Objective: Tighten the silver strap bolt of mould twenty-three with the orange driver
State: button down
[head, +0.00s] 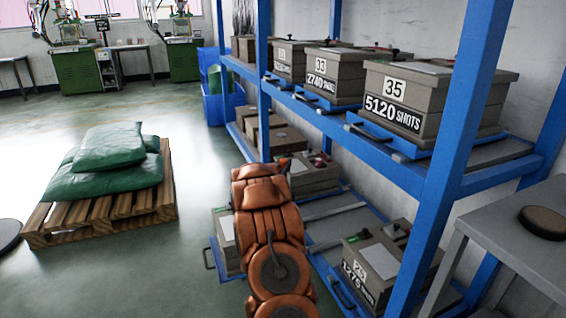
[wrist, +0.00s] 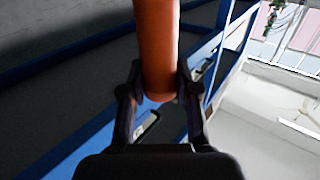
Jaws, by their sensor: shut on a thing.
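In the wrist view my gripper (wrist: 160,78) is shut on the orange driver (wrist: 157,35), with one finger on each side of its round handle. The driver's tip is out of the picture. In the head view my orange-brown arm reaches toward the lower shelf, and the gripper and driver cannot be made out behind it. I cannot read a number twenty-three on any mould. A lower-shelf mould (head: 222,226) is partly hidden by my arm, its number not readable. Another mould (head: 316,174) stands farther back, its number too small to read. No silver strap bolt can be made out.
The blue rack (head: 428,200) has moulds 33 (head: 335,70) and 35 (head: 440,92) on its upper shelf. A mould marked 1276 (head: 385,262) sits low at right. A grey table (head: 495,225) stands front right. A pallet (head: 110,212) with green sacks stands left; floor between is clear.

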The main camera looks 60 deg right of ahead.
jog(key=shift+f, duration=2.65)
jog(key=shift+p, duration=0.85)
jog(key=shift+a+f, duration=0.1)
jog(key=shift+f, duration=1.45)
dwell(3.0)
